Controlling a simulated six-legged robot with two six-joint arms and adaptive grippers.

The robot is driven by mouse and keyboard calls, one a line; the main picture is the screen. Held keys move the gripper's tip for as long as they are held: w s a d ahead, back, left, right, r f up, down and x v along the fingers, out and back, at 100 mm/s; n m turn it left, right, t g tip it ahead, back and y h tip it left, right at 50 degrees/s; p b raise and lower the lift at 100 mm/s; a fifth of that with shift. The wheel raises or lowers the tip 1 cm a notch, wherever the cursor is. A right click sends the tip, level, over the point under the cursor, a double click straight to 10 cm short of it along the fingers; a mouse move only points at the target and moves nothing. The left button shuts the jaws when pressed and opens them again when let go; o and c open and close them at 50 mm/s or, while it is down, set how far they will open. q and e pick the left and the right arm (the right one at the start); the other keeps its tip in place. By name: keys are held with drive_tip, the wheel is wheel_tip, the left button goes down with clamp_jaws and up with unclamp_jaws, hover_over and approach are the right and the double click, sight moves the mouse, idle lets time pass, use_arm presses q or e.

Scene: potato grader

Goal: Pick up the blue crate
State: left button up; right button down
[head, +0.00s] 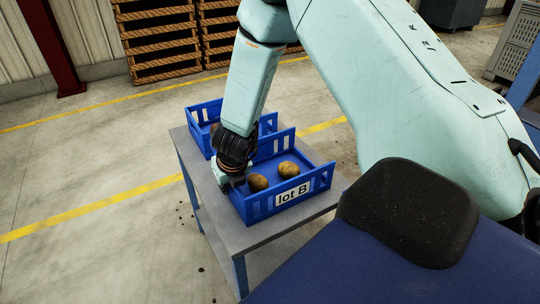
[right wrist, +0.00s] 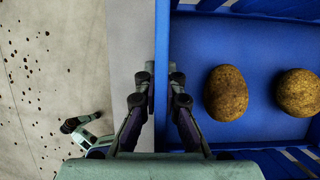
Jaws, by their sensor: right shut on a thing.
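A blue crate (head: 319,181) with a white "lot B" label (head: 292,192) sits on a grey table and holds two brown potatoes (head: 258,182). My right gripper (head: 236,182) reaches down to its left side wall. In the right wrist view, the right gripper's two fingers (right wrist: 163,78) are on either side of this wall (right wrist: 162,40), shut on it. The same view shows two potatoes (right wrist: 226,93) lying on the crate floor to the right of the fingers. The fingertips are partly hidden in the head view. My left gripper is not in view.
A second blue crate (head: 200,112) stands directly behind on the same table (head: 290,222), partly hidden by my arm. Wooden pallets (head: 160,40) are stacked at the back. The floor left of the table is clear apart from small dark crumbs.

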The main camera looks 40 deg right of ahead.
drive_tip(key=shift+r, duration=0.1)
wheel_tip(320, 180, up, 10)
drive_tip(key=p, duration=0.7)
